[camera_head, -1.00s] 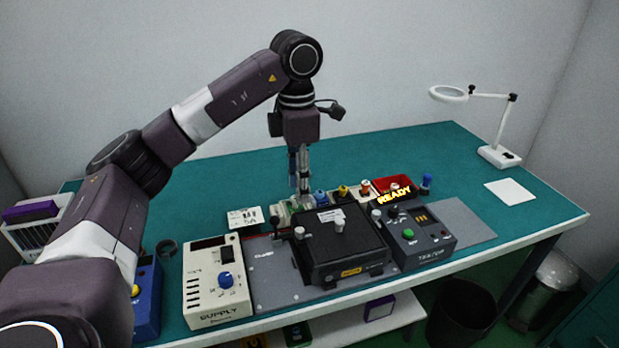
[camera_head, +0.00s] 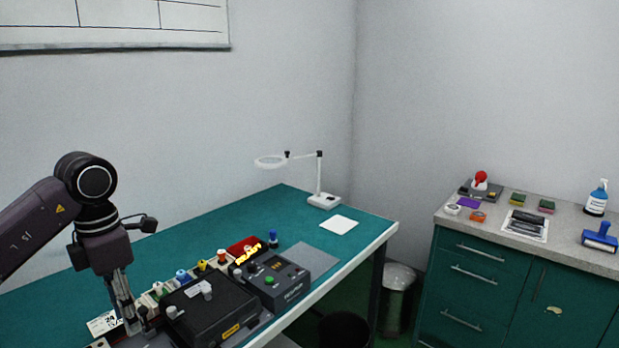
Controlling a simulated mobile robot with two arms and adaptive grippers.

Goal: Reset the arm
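My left arm comes in from the left, and its gripper (camera_head: 126,308) points down over the green bench (camera_head: 225,220). The fingers look close together, but their tips are small and dark against the equipment, so I cannot tell whether they are open or shut. The gripper is just left of the black box-shaped fixture (camera_head: 212,312) and near a white label card (camera_head: 103,323). My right gripper is not in view.
A tester box (camera_head: 277,286) with a green button sits right of the fixture. A red tray (camera_head: 243,246) and a magnifier lamp (camera_head: 322,199) stand farther back. A green cabinet (camera_head: 480,285) with several items on top is at the right. A bin (camera_head: 397,297) stands between.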

